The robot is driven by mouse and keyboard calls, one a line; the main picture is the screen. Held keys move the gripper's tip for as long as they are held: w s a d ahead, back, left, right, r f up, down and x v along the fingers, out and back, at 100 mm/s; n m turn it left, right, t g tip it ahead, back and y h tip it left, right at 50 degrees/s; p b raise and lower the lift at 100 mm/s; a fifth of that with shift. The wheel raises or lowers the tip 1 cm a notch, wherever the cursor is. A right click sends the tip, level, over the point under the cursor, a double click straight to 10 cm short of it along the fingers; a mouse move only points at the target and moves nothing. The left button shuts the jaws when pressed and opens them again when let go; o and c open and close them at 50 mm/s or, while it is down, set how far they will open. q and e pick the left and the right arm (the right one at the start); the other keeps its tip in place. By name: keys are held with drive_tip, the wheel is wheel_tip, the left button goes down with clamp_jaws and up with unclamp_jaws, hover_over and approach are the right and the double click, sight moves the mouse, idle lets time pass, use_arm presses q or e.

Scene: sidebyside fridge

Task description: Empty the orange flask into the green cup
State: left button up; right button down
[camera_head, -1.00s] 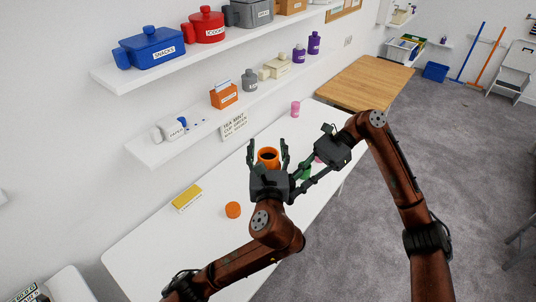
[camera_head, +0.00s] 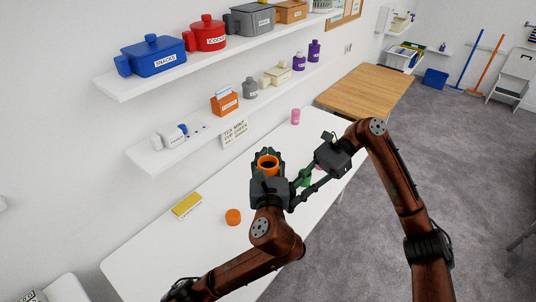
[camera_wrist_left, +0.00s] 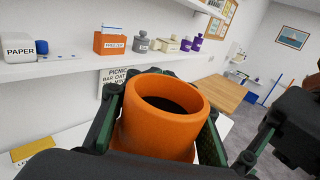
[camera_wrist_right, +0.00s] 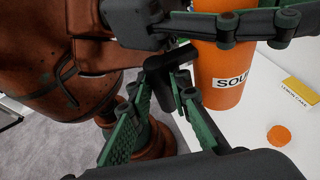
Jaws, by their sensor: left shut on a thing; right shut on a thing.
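The orange flask (camera_head: 268,165) is upright, open at the top with a dark inside. It fills the middle of the left wrist view (camera_wrist_left: 165,118) and shows a SOUP label in the right wrist view (camera_wrist_right: 224,75). My left gripper (camera_head: 267,158) is shut around its body. My right gripper (camera_wrist_right: 172,88) is shut on a dark bar beside the flask that looks like its handle. A green thing (camera_head: 306,181), probably the green cup, stands on the table behind my right gripper's fingers, mostly hidden.
An orange disc (camera_head: 233,217) and a yellow LEMON CAKE box (camera_head: 187,205) lie on the white table (camera_head: 160,250). A pink container (camera_head: 295,116) stands at the far end. Shelves with labelled containers (camera_head: 225,103) hang on the wall at the left.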

use_arm(q)
drive_tip(key=shift+d, duration=0.1)
clamp_jaws()
use_arm(e)
drive_tip(key=shift+w, duration=0.1)
drive_tip(key=c, duration=1.7)
unclamp_jaws()
drive_tip(key=shift+r, duration=0.1)
